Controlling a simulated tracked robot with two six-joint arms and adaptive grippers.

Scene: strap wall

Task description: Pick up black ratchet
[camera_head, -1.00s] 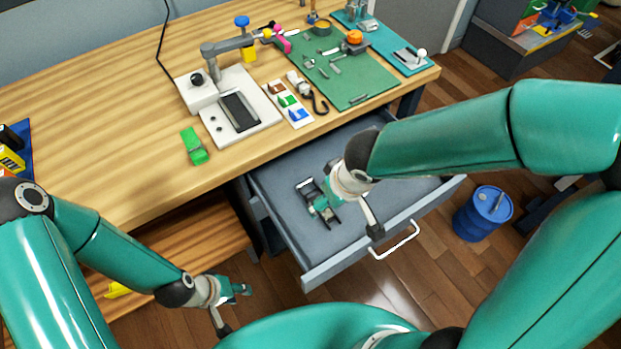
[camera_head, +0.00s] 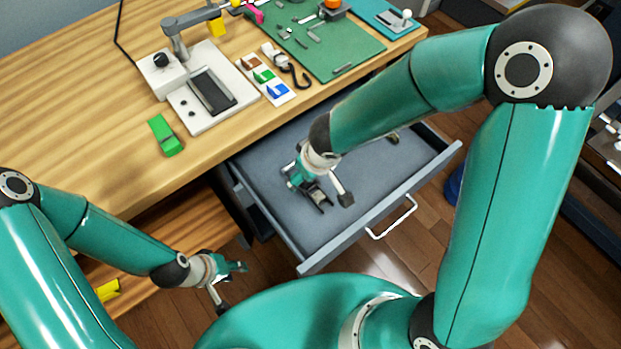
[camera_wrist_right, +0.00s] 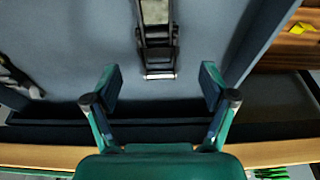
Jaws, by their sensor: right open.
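The black ratchet (camera_wrist_right: 157,40) lies on the floor of the open grey drawer (camera_wrist_right: 95,50). In the right wrist view it points down from the top edge, with a bright bar at its near end. My right gripper (camera_wrist_right: 158,82) is open and empty. The ratchet's near end lies just past and between its two teal fingers. In the head view my right gripper (camera_head: 301,177) is low in the left part of the drawer, and the ratchet (camera_head: 319,198) shows dark beside it, partly hidden. My left gripper (camera_head: 238,267) is outside the drawer, at lower left; its finger gap is unclear.
The drawer's front wall with a white handle (camera_head: 392,217) faces me. Another dark item (camera_head: 392,138) lies at the drawer's back right, partly behind my arm. The wooden table (camera_head: 90,130) above holds a green block (camera_head: 165,135), a white device (camera_head: 180,108) and a green mat (camera_head: 345,52).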

